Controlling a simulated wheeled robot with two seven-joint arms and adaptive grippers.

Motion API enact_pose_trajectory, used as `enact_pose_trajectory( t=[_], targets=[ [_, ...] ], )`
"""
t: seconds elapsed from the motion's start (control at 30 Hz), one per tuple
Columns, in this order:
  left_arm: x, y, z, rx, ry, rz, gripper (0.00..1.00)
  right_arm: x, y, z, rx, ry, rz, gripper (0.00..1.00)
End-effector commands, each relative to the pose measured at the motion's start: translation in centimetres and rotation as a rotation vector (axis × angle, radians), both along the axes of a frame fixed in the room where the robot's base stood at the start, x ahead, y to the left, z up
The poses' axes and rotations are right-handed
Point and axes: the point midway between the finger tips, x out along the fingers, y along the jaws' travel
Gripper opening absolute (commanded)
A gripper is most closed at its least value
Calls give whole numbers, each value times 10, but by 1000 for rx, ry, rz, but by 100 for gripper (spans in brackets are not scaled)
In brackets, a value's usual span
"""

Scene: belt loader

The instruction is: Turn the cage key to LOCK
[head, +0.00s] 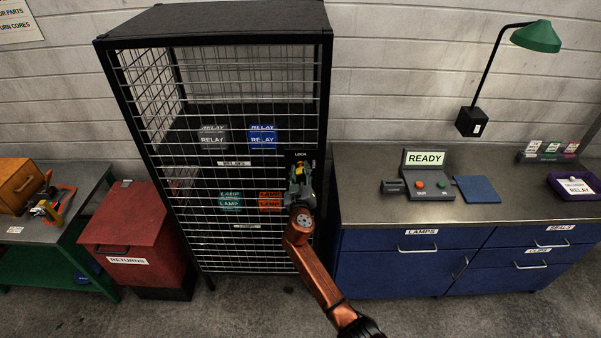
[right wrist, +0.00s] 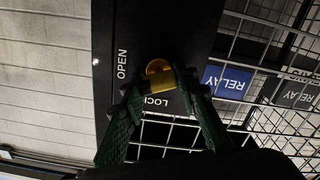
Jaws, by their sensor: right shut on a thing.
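The tall black wire cage (head: 215,25) stands in the middle of the head view, with its door shut. Its dark lock plate (right wrist: 180,40) bears the words OPEN and LOCK in the right wrist view. The yellow cage key (right wrist: 158,68) sits on that plate, close to the word LOCK. My right gripper (head: 299,172) is at the plate on the cage's right side. Its green fingers, also in the right wrist view (right wrist: 160,88), are shut on the key. Which mark the key points at, I cannot tell. My left gripper is not in view.
Inside the cage are grey and blue RELAY boxes (head: 263,138), and green and orange LAMP boxes (head: 230,203). A red RETURNS bin (head: 125,225) stands left of the cage. A blue-fronted bench (head: 350,185) with a READY panel (head: 425,185) stands to the right.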

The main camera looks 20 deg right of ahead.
Motion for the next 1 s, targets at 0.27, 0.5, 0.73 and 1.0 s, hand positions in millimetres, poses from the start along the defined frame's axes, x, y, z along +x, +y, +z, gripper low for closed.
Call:
enact_pose_trajectory(
  t=[0.27, 0.5, 0.73, 1.0],
  targets=[
    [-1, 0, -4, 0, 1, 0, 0, 0, 2, -1, -252, 72, 2, 4],
    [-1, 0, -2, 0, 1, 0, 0, 1, 2, -1, -472, 135, 1, 4],
    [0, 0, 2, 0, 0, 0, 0, 1, 4, -1, -681, 195, 3, 4],
    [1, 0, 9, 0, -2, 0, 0, 1, 4, -2, -897, 258, 2, 4]
  ],
)
